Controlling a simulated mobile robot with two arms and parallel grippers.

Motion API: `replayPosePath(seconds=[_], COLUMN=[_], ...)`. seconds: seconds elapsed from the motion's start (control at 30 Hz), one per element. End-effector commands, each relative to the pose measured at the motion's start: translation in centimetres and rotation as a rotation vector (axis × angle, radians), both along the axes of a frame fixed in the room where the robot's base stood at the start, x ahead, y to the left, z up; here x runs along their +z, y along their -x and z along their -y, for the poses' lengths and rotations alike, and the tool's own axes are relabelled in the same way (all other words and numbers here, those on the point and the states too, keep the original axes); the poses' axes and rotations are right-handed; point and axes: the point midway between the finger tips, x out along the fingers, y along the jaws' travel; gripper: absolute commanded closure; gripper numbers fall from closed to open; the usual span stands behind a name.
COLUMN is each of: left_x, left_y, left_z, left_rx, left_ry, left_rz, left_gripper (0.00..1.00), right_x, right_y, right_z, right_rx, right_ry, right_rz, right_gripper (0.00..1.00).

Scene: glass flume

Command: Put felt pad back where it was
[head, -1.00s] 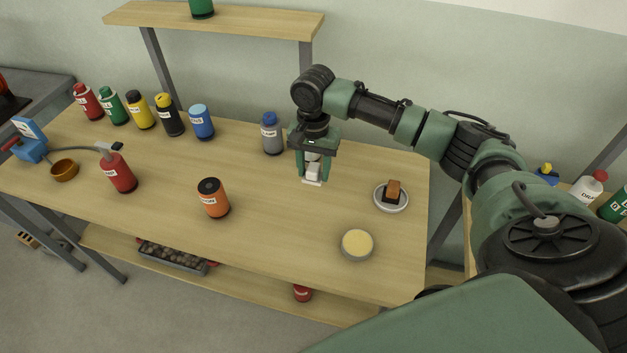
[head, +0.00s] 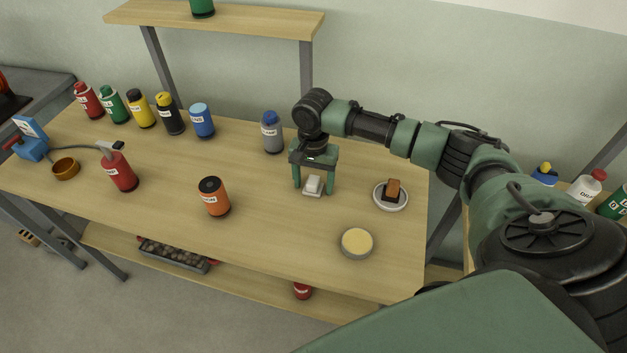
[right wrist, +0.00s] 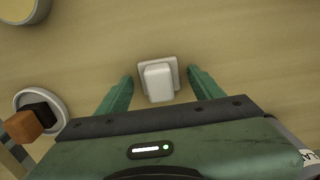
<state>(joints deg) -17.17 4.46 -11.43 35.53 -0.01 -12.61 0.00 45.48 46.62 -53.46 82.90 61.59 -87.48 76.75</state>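The felt pad, as it appears, is a pale square base with a white block on top (head: 313,184). It rests on the wooden table, and in the right wrist view it (right wrist: 158,81) lies between my fingers. My right gripper (head: 314,188) is open around it, with one finger on each side. In the right wrist view a gap shows between each fingertip and the pad. My left gripper is not in view.
A white dish (head: 378,204) holding an orange-and-black block (head: 393,189) is to the right. A round yellow-topped tin (head: 357,242) is in front. A grey bottle (head: 271,133) stands behind left, an orange can (head: 213,197) further left. Table between is clear.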

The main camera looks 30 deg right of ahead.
Motion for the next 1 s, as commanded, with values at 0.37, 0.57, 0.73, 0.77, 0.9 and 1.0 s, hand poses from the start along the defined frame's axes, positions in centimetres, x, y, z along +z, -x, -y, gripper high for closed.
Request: replayPosePath(seconds=[0.37,0.57,0.73,0.77,0.9,1.0], left_x=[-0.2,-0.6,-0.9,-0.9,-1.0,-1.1], left_y=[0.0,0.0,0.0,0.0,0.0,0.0], left_z=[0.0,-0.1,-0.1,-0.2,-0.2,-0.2], left_rx=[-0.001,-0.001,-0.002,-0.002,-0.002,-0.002], left_ry=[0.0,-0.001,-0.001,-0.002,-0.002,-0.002], left_rz=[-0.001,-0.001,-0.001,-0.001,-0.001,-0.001], left_gripper=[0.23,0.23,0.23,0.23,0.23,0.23], right_x=[1.0,4.9,8.6,9.1,11.2,12.0], right_y=[0.0,-0.1,-0.1,-0.2,-0.1,-0.1], right_z=[0.0,0.0,0.0,0.0,0.0,0.0], right_rx=[0.0,0.0,0.0,0.0,-0.001,-0.001], right_ry=[-0.001,-0.001,0.0,-0.002,-0.001,-0.001], right_rz=[0.001,0.004,0.004,0.004,0.002,0.001], right_gripper=[0.34,0.34,0.34,0.34,0.34,0.34])
